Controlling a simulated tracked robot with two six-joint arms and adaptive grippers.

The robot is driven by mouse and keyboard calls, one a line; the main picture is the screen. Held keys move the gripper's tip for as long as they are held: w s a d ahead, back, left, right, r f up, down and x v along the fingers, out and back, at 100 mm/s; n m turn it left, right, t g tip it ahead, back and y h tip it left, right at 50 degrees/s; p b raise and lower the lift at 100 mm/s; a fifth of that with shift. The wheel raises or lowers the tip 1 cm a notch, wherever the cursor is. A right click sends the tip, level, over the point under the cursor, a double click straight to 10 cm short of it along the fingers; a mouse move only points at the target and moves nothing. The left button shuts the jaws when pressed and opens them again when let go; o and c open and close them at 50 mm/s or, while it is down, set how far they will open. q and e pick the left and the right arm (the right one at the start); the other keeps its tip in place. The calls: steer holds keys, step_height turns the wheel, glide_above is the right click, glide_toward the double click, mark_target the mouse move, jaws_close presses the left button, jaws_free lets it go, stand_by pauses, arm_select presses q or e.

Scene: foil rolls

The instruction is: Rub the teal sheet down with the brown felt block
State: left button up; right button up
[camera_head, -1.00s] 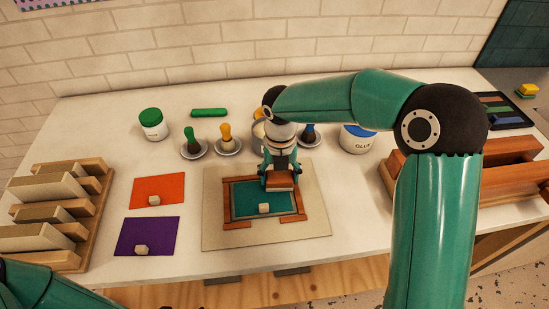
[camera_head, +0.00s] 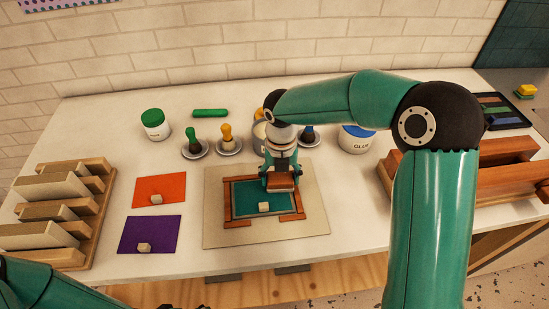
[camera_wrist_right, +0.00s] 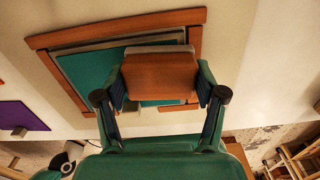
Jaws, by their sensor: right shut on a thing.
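The teal sheet (camera_head: 240,196) lies inside a brown wooden frame (camera_head: 227,204) on a beige board (camera_head: 215,235). A small pale cube (camera_head: 264,206) sits on its near part. My right gripper (camera_head: 281,179) is shut on the brown felt block (camera_head: 283,184), over the right part of the sheet. In the right wrist view the block (camera_wrist_right: 160,76) is between both fingers, with a pale layer along its far edge, and hides part of the teal sheet (camera_wrist_right: 90,72). I cannot tell whether block and sheet touch. My left gripper is not in view; only that arm shows at lower left.
Orange (camera_head: 158,186) and purple (camera_head: 150,235) sheets, each with a small cube, lie left of the board. A wooden rack (camera_head: 95,215) stands farther left. Behind are knobbed tools on dishes (camera_head: 226,140), a green-lidded jar (camera_head: 154,124) and a glue tub (camera_head: 357,140). A wooden box (camera_head: 510,178) is at right.

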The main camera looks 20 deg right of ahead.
steer(key=shift+w+d+r+p, duration=0.1)
steer(key=shift+w+r+p, duration=0.2)
steer(key=shift+p, duration=0.05)
steer(key=r+p, duration=0.1)
steer(key=s+r+p, duration=0.1)
steer(key=r, duration=0.1)
steer(key=shift+r, duration=0.2)
steer(key=shift+w+r+p, duration=0.3)
steer(key=shift+r+p, duration=0.3)
steer(key=shift+p, duration=0.1)
steer(key=shift+r+p, duration=0.3)
steer(key=shift+r, duration=0.05)
steer(key=shift+s+r+p, duration=0.15)
steer(key=shift+r+p, duration=0.45)
steer(key=shift+r, duration=0.45)
